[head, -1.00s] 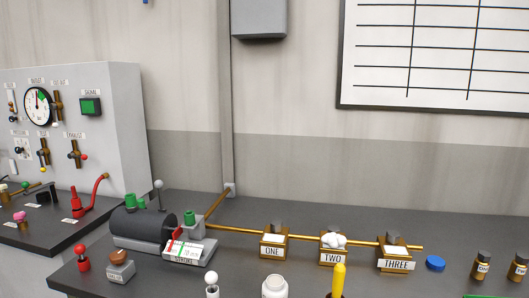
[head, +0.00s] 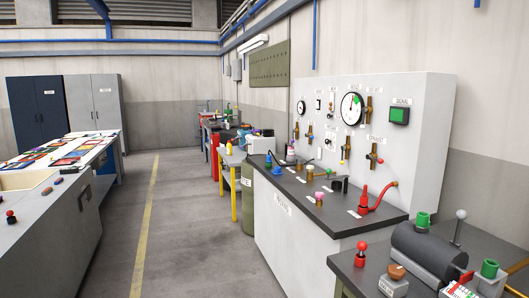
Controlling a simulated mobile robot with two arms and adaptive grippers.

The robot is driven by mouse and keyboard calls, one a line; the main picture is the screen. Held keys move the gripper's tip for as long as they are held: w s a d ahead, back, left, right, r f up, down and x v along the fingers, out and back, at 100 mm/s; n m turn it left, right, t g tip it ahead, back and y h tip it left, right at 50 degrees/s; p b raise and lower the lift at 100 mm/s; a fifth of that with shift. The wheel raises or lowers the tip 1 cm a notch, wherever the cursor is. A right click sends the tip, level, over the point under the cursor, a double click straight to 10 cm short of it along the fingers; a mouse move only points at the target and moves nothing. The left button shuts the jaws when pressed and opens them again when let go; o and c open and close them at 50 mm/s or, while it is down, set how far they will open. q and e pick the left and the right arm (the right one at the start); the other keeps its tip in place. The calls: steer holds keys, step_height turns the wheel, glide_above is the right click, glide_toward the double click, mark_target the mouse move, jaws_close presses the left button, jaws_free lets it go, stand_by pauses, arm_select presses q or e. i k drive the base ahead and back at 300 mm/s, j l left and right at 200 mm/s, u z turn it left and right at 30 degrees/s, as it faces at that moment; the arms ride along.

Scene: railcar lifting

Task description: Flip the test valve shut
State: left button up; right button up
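A grey test panel (head: 430,100) stands at the right behind a dark bench top. Several brass valves are on its face, among them one upper right (head: 369,110) beside the large gauge (head: 351,108), a lower one with a red-tipped handle (head: 373,156), and one farther left (head: 346,149). Their labels are too small to read surely, so I cannot tell which is the test valve or how its handle is set. A red fitting with a curved red hose (head: 376,205) sits on the bench. Neither of my grippers is in view.
The dark bench top (head: 335,217) holds small knobs and levers. A nearer bench at lower right carries a dark cylinder (head: 428,252) and a red knob (head: 360,252). Another bench (head: 45,235) stands left. Open floor with a yellow line (head: 145,220) lies between.

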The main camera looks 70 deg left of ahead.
mark_target(344, 147)
steer(key=i+j+u, duration=0.1)
steer(key=j+u, duration=0.25)
steer(key=i+j+u, duration=0.15)
steer(key=j+u, duration=0.2)
steer(key=i+j+u, duration=0.2)
steer(key=u, duration=0.15)
steer(key=i+j+u, duration=0.2)
steer(key=j+u, duration=0.15)
steer(key=i+j, duration=0.95)
steer(key=j, duration=0.2)
steer(key=i+j+u, duration=0.15)
steer(key=i+j, duration=0.35)
steer(key=j, duration=0.25)
steer(key=i+j, duration=0.55)
steer(key=j+u, duration=0.05)
steer(key=j, duration=0.05)
